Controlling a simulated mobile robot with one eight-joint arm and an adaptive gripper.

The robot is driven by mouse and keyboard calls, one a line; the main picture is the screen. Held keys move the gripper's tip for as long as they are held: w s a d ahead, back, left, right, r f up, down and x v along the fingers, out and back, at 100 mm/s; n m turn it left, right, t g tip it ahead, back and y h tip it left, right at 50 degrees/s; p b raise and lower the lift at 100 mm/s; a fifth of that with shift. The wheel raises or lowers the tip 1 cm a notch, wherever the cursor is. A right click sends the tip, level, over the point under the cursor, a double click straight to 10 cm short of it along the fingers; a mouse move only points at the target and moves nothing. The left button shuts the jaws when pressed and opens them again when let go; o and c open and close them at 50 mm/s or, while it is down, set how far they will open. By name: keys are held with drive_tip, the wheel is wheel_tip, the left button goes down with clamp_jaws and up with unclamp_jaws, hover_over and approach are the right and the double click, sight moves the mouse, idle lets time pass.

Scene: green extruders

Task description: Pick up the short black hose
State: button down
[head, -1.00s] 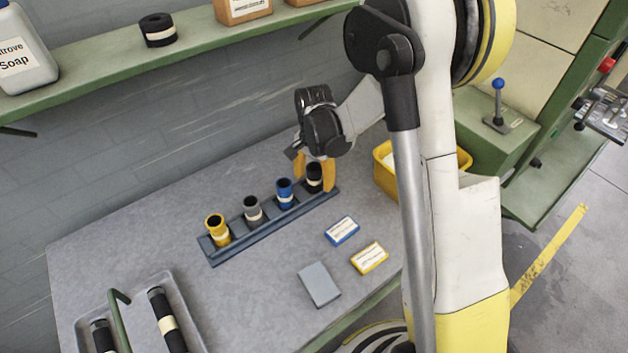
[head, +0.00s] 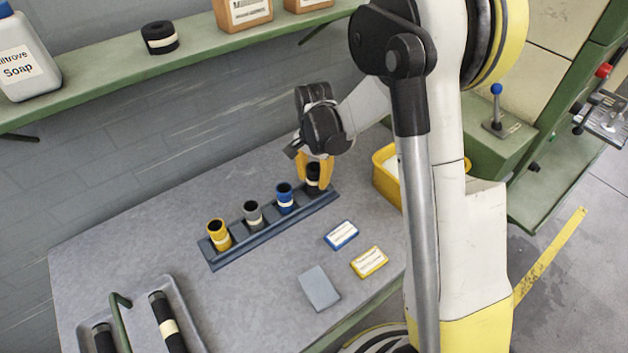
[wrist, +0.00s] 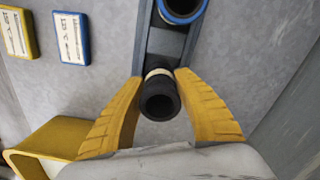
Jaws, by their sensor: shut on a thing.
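The short black hose (head: 313,178) stands upright in the right end of the dark blue rack (head: 262,238) on the grey table. It has a cream band and an open top, which also shows in the wrist view (wrist: 159,100). My gripper (head: 315,172) comes down from above with its orange fingers on either side of the hose. In the wrist view, my gripper (wrist: 160,88) is shut on the hose near its band. The hose's lower end is hidden in the rack.
Blue (head: 285,196), grey (head: 253,214) and yellow (head: 219,234) hoses stand left in the rack. A yellow bin (head: 384,180) is close on the right. Small boxes (head: 342,235) lie in front. A grey tray (head: 190,310) holds longer black hoses. A green shelf (head: 110,80) runs above.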

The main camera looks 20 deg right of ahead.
wheel_tip(320, 180, up, 2)
drive_tip(key=shift+r+p, duration=0.15)
drive_tip(key=shift+p, duration=0.15)
drive_tip(key=s+d+r+m, duration=0.4)
drive_tip(key=s+d+r, duration=0.25)
drive_tip(key=d, duration=0.35)
drive_tip(key=w+a+f+b, duration=0.1)
drive_tip(key=w+a+f, duration=0.1)
drive_tip(key=a, duration=0.1)
drive_tip(key=w+a+f+b, duration=0.1)
drive_tip(key=w+a+f, duration=0.1)
drive_tip(key=a, duration=0.1)
drive_tip(key=w+a+f+b, duration=0.1)
drive_tip(key=w+a+f, duration=0.1)
drive_tip(key=a, duration=0.2)
drive_tip(key=shift+w+f+b, duration=0.25)
drive_tip(key=shift+f+b, duration=0.05)
drive_tip(key=shift+b, duration=0.1)
drive_tip(key=shift+f+b, duration=0.8)
drive_tip(key=shift+f, duration=1.05)
drive_tip(key=shift+f, duration=0.1)
drive_tip(key=shift+f, duration=0.15)
drive_tip(key=c, duration=1)
unclamp_jaws()
